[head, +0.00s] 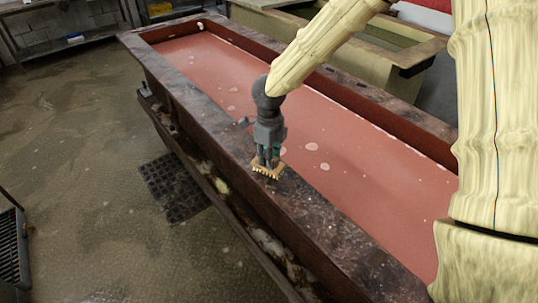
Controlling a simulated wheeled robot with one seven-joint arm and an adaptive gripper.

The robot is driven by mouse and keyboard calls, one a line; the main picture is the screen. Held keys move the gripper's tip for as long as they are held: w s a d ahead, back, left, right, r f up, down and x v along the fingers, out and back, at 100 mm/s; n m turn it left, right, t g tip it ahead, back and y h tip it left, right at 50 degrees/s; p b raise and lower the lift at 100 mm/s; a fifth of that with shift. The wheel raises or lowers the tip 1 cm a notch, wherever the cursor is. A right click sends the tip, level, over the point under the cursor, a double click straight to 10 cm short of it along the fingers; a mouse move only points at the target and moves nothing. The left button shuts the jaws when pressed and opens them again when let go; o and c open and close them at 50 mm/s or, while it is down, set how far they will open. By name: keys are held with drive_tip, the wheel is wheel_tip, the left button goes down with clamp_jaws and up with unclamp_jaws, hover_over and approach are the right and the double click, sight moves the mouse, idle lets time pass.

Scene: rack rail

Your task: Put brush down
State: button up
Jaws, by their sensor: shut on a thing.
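The brush (268,172) has a tan, bristled lower part, and its top is hidden between the fingers. My gripper (267,160) is shut on the brush and points downward. A small teal patch shows beside the fingers.
The trough holds a flat reddish surface (205,70) with pale spots. A greenish trough (385,45) stands behind it. A dark grate mat (172,188) lies on the wet floor at left. The rim to either side of the brush looks clear.

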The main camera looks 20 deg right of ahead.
drive_tip(key=shift+f, duration=0.2)
drive_tip(key=o, duration=0.9)
wheel_tip(320, 180, up, 12)
drive_tip(key=b, duration=0.2)
drive_tip(key=shift+r+b, duration=0.1)
drive_tip(key=shift+b, duration=0.25)
